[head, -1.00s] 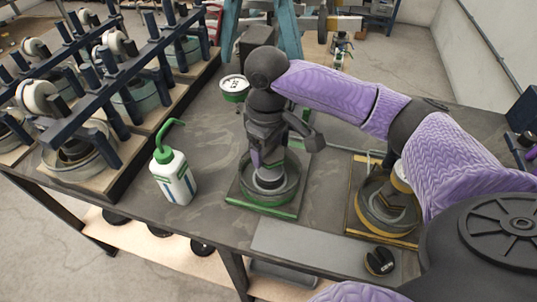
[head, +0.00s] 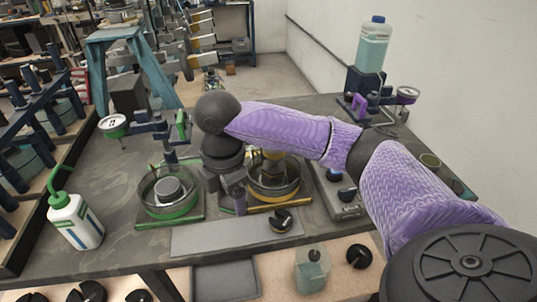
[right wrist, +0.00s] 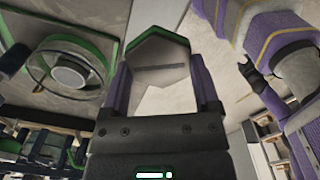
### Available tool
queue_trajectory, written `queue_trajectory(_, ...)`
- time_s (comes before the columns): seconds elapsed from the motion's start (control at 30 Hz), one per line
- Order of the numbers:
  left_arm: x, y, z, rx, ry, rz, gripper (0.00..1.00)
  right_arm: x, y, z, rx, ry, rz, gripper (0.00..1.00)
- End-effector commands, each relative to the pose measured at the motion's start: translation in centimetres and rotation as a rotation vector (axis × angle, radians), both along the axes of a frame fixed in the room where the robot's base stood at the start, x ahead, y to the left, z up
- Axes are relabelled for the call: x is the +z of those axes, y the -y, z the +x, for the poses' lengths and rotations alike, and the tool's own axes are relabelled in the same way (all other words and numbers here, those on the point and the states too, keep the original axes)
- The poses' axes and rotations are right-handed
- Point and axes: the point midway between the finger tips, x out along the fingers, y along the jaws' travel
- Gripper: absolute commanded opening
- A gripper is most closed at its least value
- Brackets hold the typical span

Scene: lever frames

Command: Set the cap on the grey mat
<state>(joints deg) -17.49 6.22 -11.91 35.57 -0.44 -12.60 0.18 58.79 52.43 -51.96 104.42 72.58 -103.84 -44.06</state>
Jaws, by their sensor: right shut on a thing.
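My right gripper (head: 240,208) is between the green-ringed fixture and the yellow-ringed one, near the back edge of the grey mat (head: 205,240). In the right wrist view its purple fingers (right wrist: 160,75) are shut on a grey hexagonal cap (right wrist: 158,50) with a green edge and a slot. The arm mostly hides this cap in the head view. The mat is a flat strip along the front of the table. A black round part with a yellow mark (head: 281,220) lies on its right end; the left and middle are bare. My left gripper is out of view.
The green-ringed fixture (head: 170,213) stands behind the mat, with a grey cylinder inside; it also shows in the right wrist view (right wrist: 98,55). The yellow-ringed fixture (head: 287,190) is to the right. A white bottle (head: 76,226) stands left. A grey box (head: 340,200) stands right.

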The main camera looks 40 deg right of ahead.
Motion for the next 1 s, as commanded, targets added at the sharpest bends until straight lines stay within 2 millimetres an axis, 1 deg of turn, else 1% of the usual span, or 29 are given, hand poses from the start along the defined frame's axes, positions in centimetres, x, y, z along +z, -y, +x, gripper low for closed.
queue_trajectory(0.07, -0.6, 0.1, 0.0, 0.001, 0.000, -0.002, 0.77, -1.2, 0.0, 0.0, 0.026, -0.001, -0.001, 0.00)
queue_trajectory(0.2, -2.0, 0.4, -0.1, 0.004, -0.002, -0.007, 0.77, -4.5, 0.0, 0.0, 0.028, -0.003, -0.001, 0.00)
queue_trajectory(0.37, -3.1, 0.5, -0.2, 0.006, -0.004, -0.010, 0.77, -7.6, 0.0, 0.0, 0.026, -0.003, -0.001, 0.00)
queue_trajectory(0.4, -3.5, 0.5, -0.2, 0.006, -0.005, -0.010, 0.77, -8.6, 0.0, 0.0, 0.026, -0.003, -0.002, 0.00)
queue_trajectory(0.47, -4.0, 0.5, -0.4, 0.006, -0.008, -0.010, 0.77, -9.9, 0.0, -0.1, 0.027, -0.004, -0.002, 0.00)
queue_trajectory(0.5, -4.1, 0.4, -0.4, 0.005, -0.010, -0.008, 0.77, -10.3, 0.0, 0.0, 0.027, -0.002, -0.002, 0.00)
queue_trajectory(0.67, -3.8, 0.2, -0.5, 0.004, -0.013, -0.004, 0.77, -10.0, 0.0, 0.0, 0.026, 0.002, -0.001, 0.00)
queue_trajectory(0.8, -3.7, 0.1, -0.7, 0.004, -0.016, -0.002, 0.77, -10.1, 0.0, 0.0, 0.025, 0.001, -0.001, 0.00)
queue_trajectory(0.83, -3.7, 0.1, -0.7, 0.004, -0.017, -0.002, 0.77, -10.2, 0.0, 0.0, 0.025, 0.001, -0.002, 0.83)
queue_trajectory(0.87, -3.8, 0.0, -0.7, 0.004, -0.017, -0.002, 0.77, -10.2, 0.0, 0.0, 0.025, 0.001, -0.002, 0.89)
queue_trajectory(0.9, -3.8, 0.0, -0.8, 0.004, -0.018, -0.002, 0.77, -10.2, 0.0, 0.0, 0.025, 0.001, -0.002, 0.98)
queue_trajectory(0.93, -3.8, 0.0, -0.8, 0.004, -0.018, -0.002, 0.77, -10.2, 0.0, 0.0, 0.025, 0.001, -0.002, 1.00)
queue_trajectory(1.0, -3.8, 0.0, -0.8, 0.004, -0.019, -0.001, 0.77, -10.2, 0.0, 0.0, 0.025, 0.001, -0.002, 1.00)
